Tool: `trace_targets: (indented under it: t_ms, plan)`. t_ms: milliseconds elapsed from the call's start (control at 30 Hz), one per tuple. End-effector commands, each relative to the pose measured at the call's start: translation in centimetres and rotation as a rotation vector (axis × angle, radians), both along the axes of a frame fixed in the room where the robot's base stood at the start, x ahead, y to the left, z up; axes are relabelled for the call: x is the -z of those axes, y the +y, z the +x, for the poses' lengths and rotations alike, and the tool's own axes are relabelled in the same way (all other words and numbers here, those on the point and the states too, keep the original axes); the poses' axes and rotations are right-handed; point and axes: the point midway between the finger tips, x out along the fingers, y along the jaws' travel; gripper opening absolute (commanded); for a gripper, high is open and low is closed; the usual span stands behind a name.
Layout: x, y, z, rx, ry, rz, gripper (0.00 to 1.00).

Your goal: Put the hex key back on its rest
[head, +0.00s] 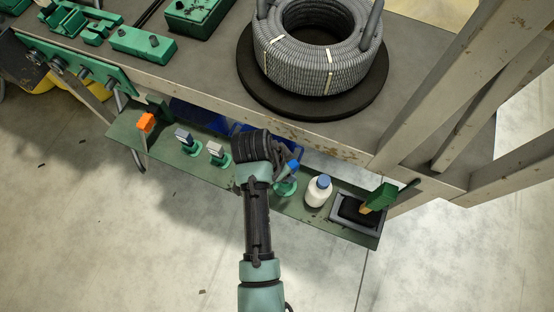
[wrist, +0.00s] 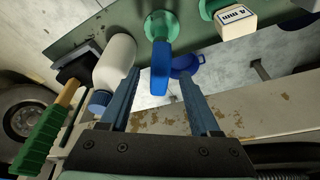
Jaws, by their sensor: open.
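My gripper (wrist: 159,82) is open, its two blue fingers on either side of a blue-topped piece (wrist: 160,68) on a green round base (wrist: 160,24). The gap between fingers and piece looks clear, though contact is hard to judge. In the head view the blue top (head: 293,165) shows just right of my gripper (head: 276,158), above the green shelf (head: 240,180). A block marked "4 mm" (wrist: 236,18) stands on a neighbouring green base. No bare hex key shaft is clearly seen. I cannot tell whether the blue-topped piece is the key or its rest.
A white bottle (head: 318,192) with a blue cap and a black tray (head: 340,226) with a green brush (head: 381,196) stand right on the shelf. The bench (head: 180,75) with a hose coil (head: 310,65) is behind.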

Motion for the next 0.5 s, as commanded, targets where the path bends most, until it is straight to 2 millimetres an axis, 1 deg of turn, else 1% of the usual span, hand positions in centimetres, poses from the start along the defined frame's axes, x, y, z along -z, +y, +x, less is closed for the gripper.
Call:
trace_targets:
  t_ms: [167,400,500]
  plan:
    - [-2.9,0.8,-0.6,-0.003,-0.006,0.001,0.63]
    - [-7.7,1.9,-1.5,-0.002,-0.007,0.002,0.63]
    - [-9.3,2.3,-1.9,-0.002,-0.005,0.002,0.63]
